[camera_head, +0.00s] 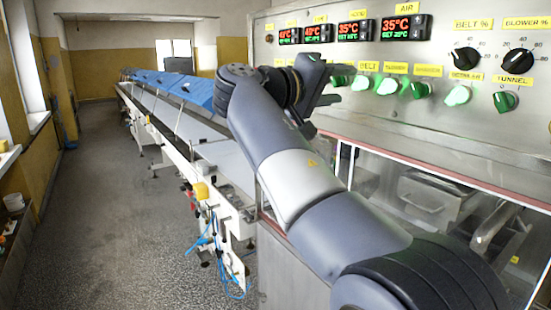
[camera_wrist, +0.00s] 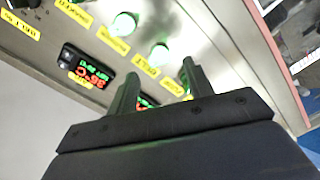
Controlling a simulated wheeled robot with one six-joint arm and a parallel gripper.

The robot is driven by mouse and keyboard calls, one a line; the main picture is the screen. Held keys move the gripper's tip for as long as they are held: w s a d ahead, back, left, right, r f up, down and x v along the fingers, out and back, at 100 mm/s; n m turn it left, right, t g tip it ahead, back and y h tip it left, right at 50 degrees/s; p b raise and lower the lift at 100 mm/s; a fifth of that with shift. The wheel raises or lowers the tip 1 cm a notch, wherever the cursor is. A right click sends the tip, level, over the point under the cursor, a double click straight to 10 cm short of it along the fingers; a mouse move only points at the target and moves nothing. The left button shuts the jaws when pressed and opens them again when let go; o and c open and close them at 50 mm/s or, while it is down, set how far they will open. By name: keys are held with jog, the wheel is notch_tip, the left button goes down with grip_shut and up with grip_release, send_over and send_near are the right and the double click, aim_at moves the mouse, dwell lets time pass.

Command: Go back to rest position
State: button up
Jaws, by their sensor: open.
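My gripper (camera_head: 338,87) is raised in front of the control panel (camera_head: 300,20), near the row of green knobs, in the head view. My arm reaches up to it from the lower right. In the wrist view my gripper (camera_wrist: 160,85) has its two fingers apart with nothing between them. Behind the fingers are green lit knobs (camera_wrist: 124,24), yellow labels and a red digital display (camera_wrist: 87,67). I cannot tell the exact gap between fingertips and panel.
A long conveyor (camera_head: 180,125) with blue covers (camera_head: 195,92) runs back on the left. Grey floor (camera_head: 100,220) beside it is clear. Black dials (camera_head: 466,59) sit at the panel's upper right. A glazed machine housing (camera_head: 430,200) lies below the panel.

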aim_at(356, 80)
jog(key=v, duration=0.6)
jog(key=p+x, duration=0.1)
jog(key=x, duration=1)
jog(key=shift+s+r, duration=0.1)
jog(key=n+p, duration=0.2)
jog(key=n, duration=0.1)
jog(key=shift+s+a+r+p, duration=0.1)
jog(key=shift+a+r+p, duration=0.1)
jog(key=shift+p, duration=0.1)
jog(key=n+p, duration=0.3)
jog(key=n, duration=0.1)
jog(key=n+p, duration=0.3)
jog(key=n, duration=0.1)
jog(key=shift+n, duration=0.4)
jog(key=b+v, duration=0.2)
jog(key=v, duration=0.8)
jog(key=shift+s+a+f+b, duration=0.15)
jog(key=shift+a+f+b, duration=0.1)
jog(key=shift+b, duration=0.15)
